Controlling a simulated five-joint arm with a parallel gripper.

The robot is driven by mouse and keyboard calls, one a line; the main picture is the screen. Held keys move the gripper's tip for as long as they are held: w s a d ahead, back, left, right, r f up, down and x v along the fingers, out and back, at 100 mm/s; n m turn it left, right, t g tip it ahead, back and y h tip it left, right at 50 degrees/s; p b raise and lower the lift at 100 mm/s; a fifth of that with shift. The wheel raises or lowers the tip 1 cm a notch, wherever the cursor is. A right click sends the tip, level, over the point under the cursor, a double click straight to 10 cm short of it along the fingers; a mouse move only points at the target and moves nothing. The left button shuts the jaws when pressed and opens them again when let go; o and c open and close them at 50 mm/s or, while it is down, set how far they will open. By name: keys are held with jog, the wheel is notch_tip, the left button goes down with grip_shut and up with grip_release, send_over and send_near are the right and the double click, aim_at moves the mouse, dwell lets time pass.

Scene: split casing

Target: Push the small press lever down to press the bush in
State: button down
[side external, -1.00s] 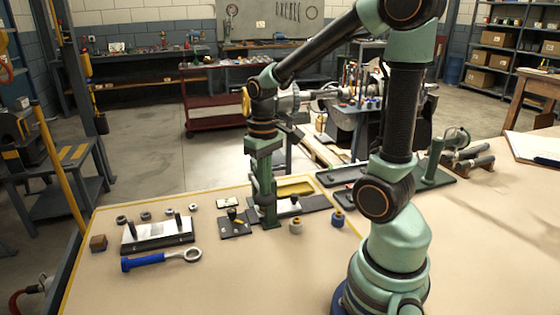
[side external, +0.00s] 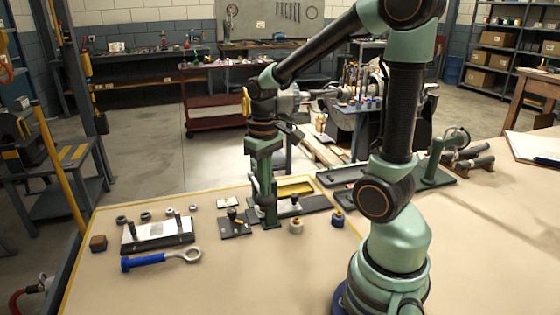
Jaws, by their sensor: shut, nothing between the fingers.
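A small green press (side external: 269,212) stands upright near the back edge of the bench, beside a dark plate. My gripper (side external: 264,172) is shut and empty. It points down directly in line with the press post, so the two overlap in this view. I cannot tell whether my fingers touch the press lever. The lever is not clearly distinguishable from my gripper and the post. The bush is too small or hidden to make out at the press.
Two small bushings, one pale (side external: 296,226) and one blue (side external: 338,219), stand right of the press. A dark base with a green post (side external: 434,165) is farther right. The front bench is clear.

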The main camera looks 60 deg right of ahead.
notch_tip(320, 180, up, 11)
dwell(1.1)
jog(key=shift+a, duration=0.1)
jog(key=a+f+n+t, duration=0.2)
jog(key=a+t, duration=0.3)
jog(key=a, duration=0.4)
jog(key=shift+s+a+n+t, duration=0.3)
jog(key=shift+s+n, duration=0.1)
jog(key=shift+n, duration=0.1)
